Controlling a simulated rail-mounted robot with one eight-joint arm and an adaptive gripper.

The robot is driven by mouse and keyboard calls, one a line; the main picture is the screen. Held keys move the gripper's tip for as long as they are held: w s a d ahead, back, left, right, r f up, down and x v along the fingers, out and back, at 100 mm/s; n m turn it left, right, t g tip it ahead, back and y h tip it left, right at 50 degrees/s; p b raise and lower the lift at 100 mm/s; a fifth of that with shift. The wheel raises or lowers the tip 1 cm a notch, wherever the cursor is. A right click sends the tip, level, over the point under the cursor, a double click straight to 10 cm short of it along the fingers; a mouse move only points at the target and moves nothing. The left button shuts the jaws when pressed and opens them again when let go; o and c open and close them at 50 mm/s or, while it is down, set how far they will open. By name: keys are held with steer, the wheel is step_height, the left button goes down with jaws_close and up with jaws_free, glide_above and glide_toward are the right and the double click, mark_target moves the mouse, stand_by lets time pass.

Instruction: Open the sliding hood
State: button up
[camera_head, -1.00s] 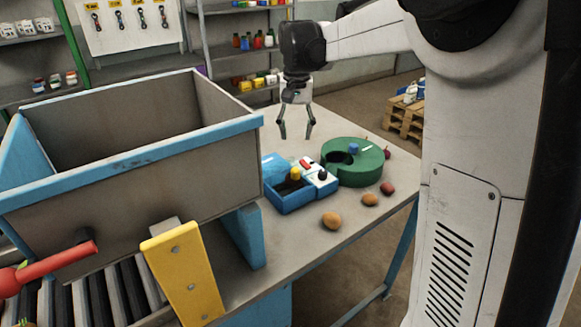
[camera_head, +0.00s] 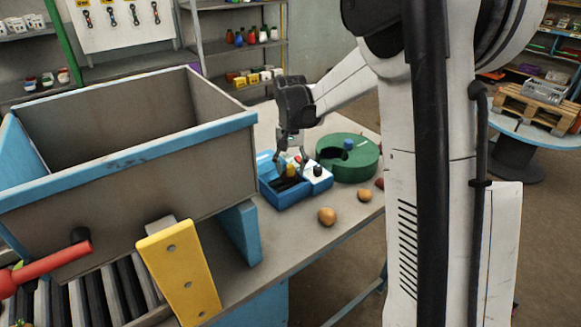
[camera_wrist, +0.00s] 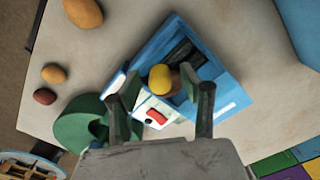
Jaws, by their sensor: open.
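A blue box (camera_head: 288,197) with a dark opening stands on the table; it also shows in the wrist view (camera_wrist: 165,50). Beside the opening is a white panel (camera_head: 318,184) with a black knob (camera_head: 317,170) and a red part (camera_wrist: 156,118). I cannot tell for sure which part is the sliding hood. My gripper (camera_head: 290,172) is open and points down over the box.
A green round container (camera_head: 360,168) stands just right of the box. Brown, egg-like objects (camera_head: 327,216) lie in front of it. A large grey bin with a blue rim (camera_head: 120,165) and a yellow bracket (camera_head: 180,275) stand at the left.

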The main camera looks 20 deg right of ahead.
steer(key=shift+c, duration=0.4)
jaws_close()
steer(key=shift+w, duration=0.15)
steer(key=w, duration=0.3)
steer(key=w+a+b, duration=0.1)
steer(key=w, duration=0.2)
steer(key=w+a+b, duration=0.1)
steer(key=w, duration=0.2)
steer(key=shift+w+a, duration=0.25)
steer(key=shift+w, duration=0.1)
steer(key=shift+o, duration=0.4)
jaws_free()
step_height(320, 180, up, 12)
